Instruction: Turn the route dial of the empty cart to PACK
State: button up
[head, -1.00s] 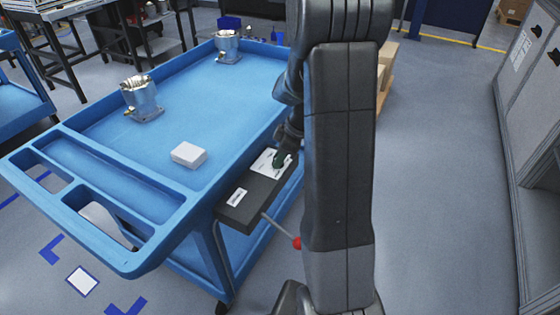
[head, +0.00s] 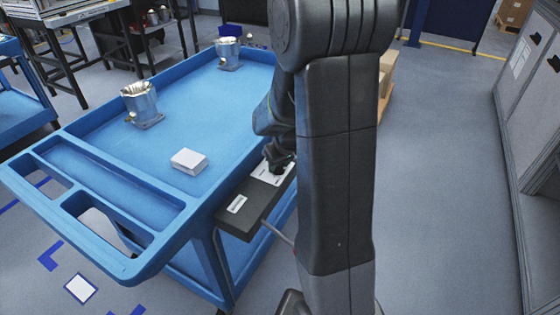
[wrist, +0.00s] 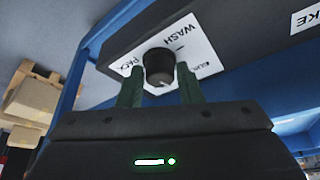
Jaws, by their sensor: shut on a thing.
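In the wrist view the plate reads PACK at left and WASH above; a third label at right is partly hidden. My gripper (wrist: 159,82) has its two green fingers on either side of the knob, shut on it. A small pale mark shows low on the knob; I cannot tell which label it points to. In the head view my gripper (head: 277,168) is over the plate, the knob hidden.
This cart's top carries two metal housings (head: 141,104) (head: 229,54) and a white block (head: 188,161). A lever rod (head: 278,235) runs from the panel behind my arm. Another blue cart (head: 22,100) is at the left edge. Grey cabinets (head: 530,130) stand right; floor between is clear.

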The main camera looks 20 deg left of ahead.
jog(key=shift+s+f+m+t+h, duration=0.1)
jog(key=shift+m+t+h, duration=0.25)
jog(key=shift+m, duration=0.75)
jog(key=shift+a+f+m+t+h+b, duration=0.1)
jog(key=shift+m+t+h+b, duration=0.1)
jog(key=shift+m+b, duration=0.4)
jog(key=shift+f+m+t+h+b, duration=0.1)
jog(key=shift+m+h+b, duration=0.05)
jog(key=shift+m+b, duration=0.45)
jog(key=m+h+b, duration=0.1)
jog(key=m+b, duration=0.1)
jog(key=b, duration=0.2)
jog(key=shift+a+f+m+b, duration=0.1)
jog(key=shift+m+b, duration=0.2)
jog(key=shift+m, duration=0.1)
jog(key=m+h+b, duration=0.1)
jog(key=m+b, duration=0.2)
jog(key=shift+m+t, duration=0.25)
jog(key=shift+m, duration=0.05)
jog(key=m, duration=0.1)
jog(key=m+h+b, duration=0.1)
jog(key=m, duration=0.1)
jog(key=m+h+b, duration=0.1)
jog(key=shift+a+r+m, duration=0.15)
jog(key=shift+r+m, duration=0.1)
jog(key=shift+m, duration=0.05)
jog(key=m+g+h, duration=0.1)
jog(key=m, duration=0.3)
jog(key=shift+a+m+g+h, duration=0.1)
jog(key=shift+m+g+h, duration=0.3)
